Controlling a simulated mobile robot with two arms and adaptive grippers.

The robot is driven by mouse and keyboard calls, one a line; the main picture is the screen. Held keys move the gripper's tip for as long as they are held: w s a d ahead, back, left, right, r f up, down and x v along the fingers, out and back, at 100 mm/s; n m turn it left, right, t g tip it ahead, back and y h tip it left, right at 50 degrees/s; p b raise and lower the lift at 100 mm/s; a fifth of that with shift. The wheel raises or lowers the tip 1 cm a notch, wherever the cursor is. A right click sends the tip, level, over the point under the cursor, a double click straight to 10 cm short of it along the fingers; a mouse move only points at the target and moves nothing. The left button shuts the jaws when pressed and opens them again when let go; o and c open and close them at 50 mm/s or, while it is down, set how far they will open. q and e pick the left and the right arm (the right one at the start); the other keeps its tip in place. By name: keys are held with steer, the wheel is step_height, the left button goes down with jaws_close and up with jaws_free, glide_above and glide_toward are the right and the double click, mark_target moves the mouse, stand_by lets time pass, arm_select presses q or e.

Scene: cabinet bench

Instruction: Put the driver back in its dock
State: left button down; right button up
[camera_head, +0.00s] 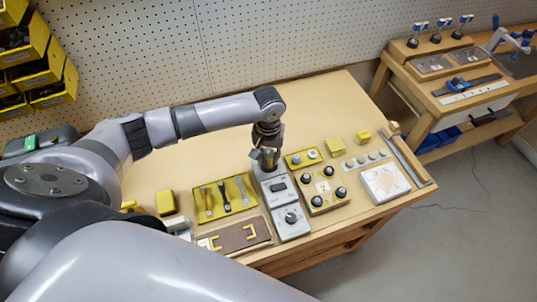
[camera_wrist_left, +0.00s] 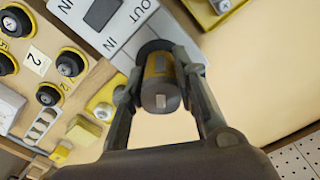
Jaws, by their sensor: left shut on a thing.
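My left gripper (camera_head: 266,158) is above the far end of a grey panel unit (camera_head: 291,222) on the bench. In the left wrist view its two fingers (camera_wrist_left: 160,100) are shut on the driver (camera_wrist_left: 158,82), a short grey and yellow cylinder seen end-on. A dark round part shows behind the driver, at the end of the grey unit, which has a dark window and "IN" lettering (camera_wrist_left: 118,22). I cannot tell whether the driver is seated in the unit or just above it. The fingers hide most of the driver in the head view. My right gripper is out of view.
A yellow tray of tools (camera_head: 207,219) and a brown mat (camera_head: 240,236) lie left of the unit. A wooden block with black knobs (camera_head: 320,208) stands close on its right. The bench behind the gripper (camera_head: 325,105) is clear.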

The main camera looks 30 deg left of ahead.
arm_select(q)
steer(key=c, duration=1.2)
jaws_free()
steer(key=shift+o, duration=0.5)
steer(key=shift+o, duration=0.8)
step_height(320, 180, up, 5)
steer(key=p, duration=0.6)
steer(key=shift+r+p, duration=0.95)
steer(key=shift+r, duration=0.1)
